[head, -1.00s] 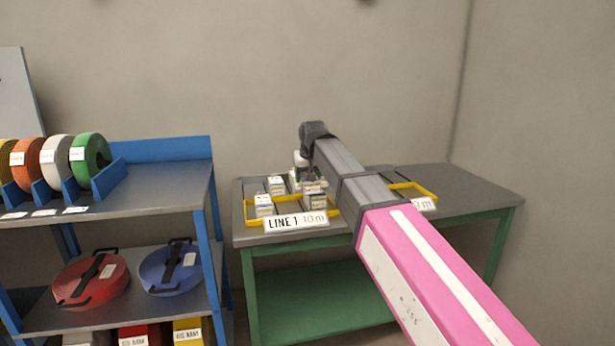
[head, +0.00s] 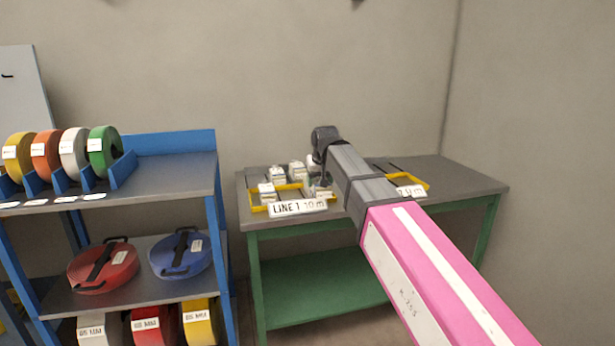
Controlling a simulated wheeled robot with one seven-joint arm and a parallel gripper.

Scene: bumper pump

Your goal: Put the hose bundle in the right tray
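The right tray (head: 424,183) is a yellow-rimmed frame on the right of the grey-topped table (head: 462,178). My arm hides much of it and part of its sign (head: 411,191). My gripper (head: 317,182) is at the far end of my arm, low over the right part of the left tray (head: 257,209). Its fingers are small and mostly hidden, so I cannot tell whether they are open or hold anything. Small white-and-grey boxes stand in and behind the left tray, which bears the sign "LINE 1 10 m" (head: 298,207). I cannot tell which object is the hose bundle.
A blue rack (head: 215,215) stands at left. Its top holds yellow, orange, white and green rolls (head: 104,150). Below lie a red coil (head: 102,266) and a blue coil (head: 180,255); labelled rolls (head: 146,325) sit lowest. The table's right end is clear.

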